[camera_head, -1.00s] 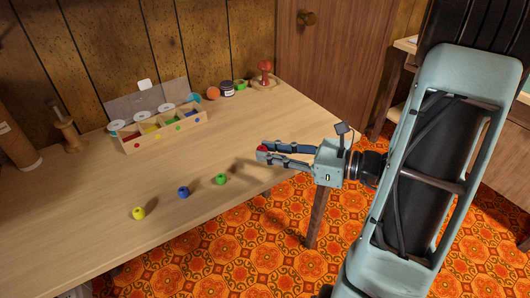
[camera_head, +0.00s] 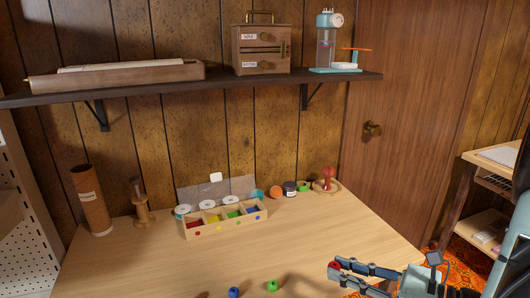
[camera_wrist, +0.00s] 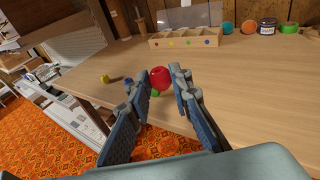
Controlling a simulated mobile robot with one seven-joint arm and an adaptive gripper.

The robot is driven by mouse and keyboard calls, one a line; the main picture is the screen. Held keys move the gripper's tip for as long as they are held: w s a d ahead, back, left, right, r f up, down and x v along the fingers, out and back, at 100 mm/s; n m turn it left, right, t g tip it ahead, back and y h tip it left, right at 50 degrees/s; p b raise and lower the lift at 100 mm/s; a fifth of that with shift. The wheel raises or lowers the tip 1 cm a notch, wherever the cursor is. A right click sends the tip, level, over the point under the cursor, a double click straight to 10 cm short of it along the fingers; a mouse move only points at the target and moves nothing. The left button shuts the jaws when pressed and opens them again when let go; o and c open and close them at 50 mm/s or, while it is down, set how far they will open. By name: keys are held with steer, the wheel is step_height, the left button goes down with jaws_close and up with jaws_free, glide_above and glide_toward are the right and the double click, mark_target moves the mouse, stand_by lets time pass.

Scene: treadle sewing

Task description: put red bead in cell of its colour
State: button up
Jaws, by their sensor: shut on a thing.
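The red bead (camera_wrist: 160,78) is held between the fingertips of my gripper (camera_wrist: 163,84), above the table's front edge. In the head view the bead (camera_head: 335,265) shows at the tips of my gripper (camera_head: 338,268), at the lower right. The wooden sorting box (camera_head: 227,229) stands at the back of the table, away from my gripper. Its cells have red, yellow, green and blue floors from left to right, with coloured dots on the front wall. The red cell (camera_head: 194,224) is at the left end. In the wrist view the box (camera_wrist: 185,42) shows beyond the bead.
A blue bead (camera_head: 234,292) and a green bead (camera_head: 272,286) lie on the table; a yellow bead (camera_wrist: 104,78) shows in the wrist view. White-lidded discs and a clear panel (camera_head: 215,190) stand behind the box. A shelf (camera_head: 210,84) hangs above. The table's middle is clear.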

steer(key=shift+g, duration=0.3)
steer(key=w+a+f, duration=0.1)
steer(key=w, duration=0.2)
steer(key=w+a+f, duration=0.1)
steer(key=w+f, duration=0.1)
steer(key=w, duration=0.2)
steer(key=w+a+f, duration=0.1)
steer(key=w+a, duration=0.1)
steer(key=w, duration=0.1)
steer(key=shift+w+f, duration=0.2)
steer(key=shift+w, duration=0.15)
steer(key=shift+w+a+r+p, duration=0.15)
steer(key=shift+w+r+p, duration=0.15)
steer(key=shift+r+p, duration=0.25)
step_height(320, 180, up, 18)
steer(key=p, duration=2.5)
steer(key=shift+r, duration=0.25)
steer(key=shift+s+f, duration=0.15)
steer(key=s+d+f+b, duration=0.4)
steer(key=s+f+b, duration=0.9)
steer(key=b, duration=1.3)
steer(key=shift+s+t, duration=0.4)
steer(key=shift+s, duration=1.65)
steer(key=shift+d, duration=0.1)
